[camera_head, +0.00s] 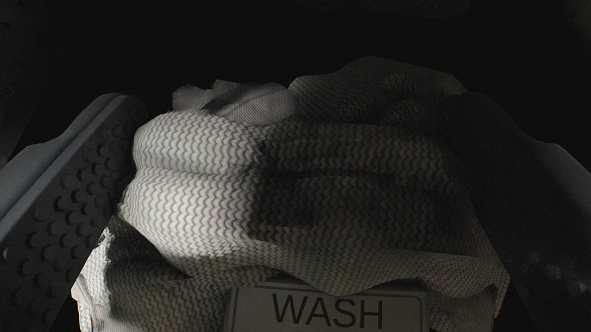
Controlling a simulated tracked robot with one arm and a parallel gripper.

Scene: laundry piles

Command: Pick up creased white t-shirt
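A creased pale cloth (200,185) with a wavy zigzag knit pattern fills the middle of the head camera view. It looks white or cream, and I cannot tell for sure that it is a t-shirt. Its right side lies in deep shadow. My gripper (298,190) has its two dark, studded fingers wide apart, one at the left edge and one at the right edge. The cloth bulges up between them. The left finger comes very close to the cloth; I cannot tell whether either finger touches it.
The surroundings are almost black.

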